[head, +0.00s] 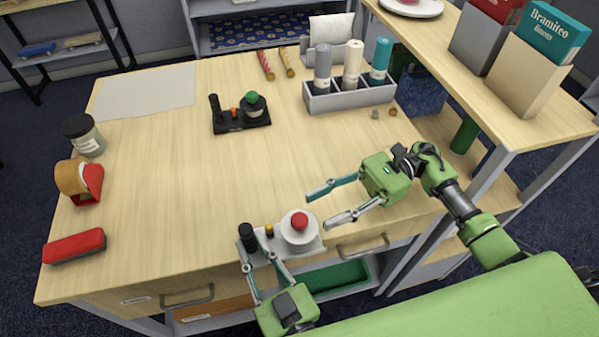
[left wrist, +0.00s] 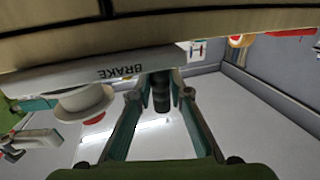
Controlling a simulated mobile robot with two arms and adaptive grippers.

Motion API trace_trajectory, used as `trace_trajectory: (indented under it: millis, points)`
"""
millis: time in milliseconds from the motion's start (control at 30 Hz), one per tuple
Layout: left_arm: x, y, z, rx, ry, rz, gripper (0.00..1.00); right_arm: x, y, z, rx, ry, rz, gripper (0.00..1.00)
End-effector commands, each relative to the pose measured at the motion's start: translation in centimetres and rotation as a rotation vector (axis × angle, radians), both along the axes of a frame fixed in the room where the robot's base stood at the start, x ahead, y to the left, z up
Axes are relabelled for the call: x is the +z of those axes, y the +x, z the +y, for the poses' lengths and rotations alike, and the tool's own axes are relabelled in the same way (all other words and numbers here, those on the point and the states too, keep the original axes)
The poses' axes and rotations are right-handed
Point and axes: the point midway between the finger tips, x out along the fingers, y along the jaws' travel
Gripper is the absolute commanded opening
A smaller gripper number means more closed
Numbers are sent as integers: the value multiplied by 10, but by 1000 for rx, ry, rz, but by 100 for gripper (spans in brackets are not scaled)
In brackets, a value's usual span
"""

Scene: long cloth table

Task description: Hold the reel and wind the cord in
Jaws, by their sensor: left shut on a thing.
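A grey-white winder base (head: 283,247) sits at the table's front edge. It bears a white reel (head: 291,237) with a red knob (head: 299,220), a small yellow peg (head: 269,230) and a black handle (head: 247,235). My left gripper (head: 258,262) is shut on the black handle, which stands between its fingers in the left wrist view (left wrist: 161,92). That view also shows the reel (left wrist: 85,100) and the base's BRAKE label (left wrist: 115,73). My right gripper (head: 316,211) is open and empty, its fingertips just right of the reel. I cannot make out a cord.
A black-based device (head: 243,127) with a green-topped reel stands farther back. The table's middle is clear.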

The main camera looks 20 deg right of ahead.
Motion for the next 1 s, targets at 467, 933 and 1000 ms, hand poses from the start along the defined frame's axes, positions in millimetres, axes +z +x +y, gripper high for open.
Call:
trace_trajectory:
  millis: [467,933,1000]
  points:
    - [1,0,0,0,-1,-1,0,20,15,-28,102,-113,114,40]
    - [1,0,0,0,-1,-1,0,56,8,19,228,-467,362,40]
    - [1,0,0,0,-1,-1,0,60,7,25,231,-527,394,40]
